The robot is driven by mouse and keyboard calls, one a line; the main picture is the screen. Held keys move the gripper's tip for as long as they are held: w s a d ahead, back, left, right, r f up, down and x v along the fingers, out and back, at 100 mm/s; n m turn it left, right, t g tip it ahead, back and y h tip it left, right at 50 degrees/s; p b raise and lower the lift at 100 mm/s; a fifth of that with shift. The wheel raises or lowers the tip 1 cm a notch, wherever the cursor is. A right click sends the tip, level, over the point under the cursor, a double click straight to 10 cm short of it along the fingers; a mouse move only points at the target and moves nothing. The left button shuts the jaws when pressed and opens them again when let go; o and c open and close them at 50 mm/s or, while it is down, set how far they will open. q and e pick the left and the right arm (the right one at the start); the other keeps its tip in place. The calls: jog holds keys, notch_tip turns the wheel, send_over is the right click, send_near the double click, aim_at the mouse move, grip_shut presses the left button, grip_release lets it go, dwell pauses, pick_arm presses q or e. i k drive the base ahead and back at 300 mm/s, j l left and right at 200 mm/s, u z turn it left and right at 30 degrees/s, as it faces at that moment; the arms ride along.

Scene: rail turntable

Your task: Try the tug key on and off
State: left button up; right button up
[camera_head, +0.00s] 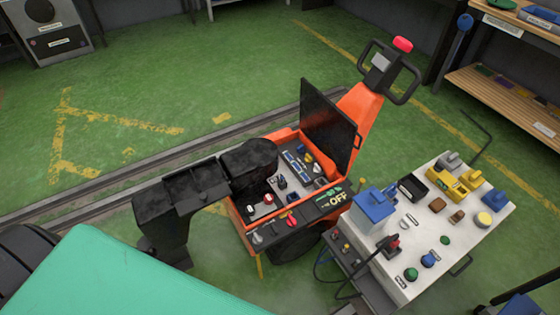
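The orange tug (361,112) stands in the middle of the head view with its black lid (326,122) raised. A small red piece (291,219), which looks like the key, sits on the front edge of its open bay, left of a dark plate marked OFF (336,200). I cannot tell which way it is turned. My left gripper (254,168) reaches in from the left over the bay's left side, behind and left of the red piece, apart from it in the picture. Its fingertips are hard to make out, dark against the dark bay. My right gripper is not seen.
A white-topped cart (467,236) with several coloured parts and a blue box (373,206) stands close on the tug's right. A cable (323,262) hangs by it. A floor rail (105,201) runs behind.

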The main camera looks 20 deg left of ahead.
aim_at(257, 240)
jog(key=u, duration=0.95)
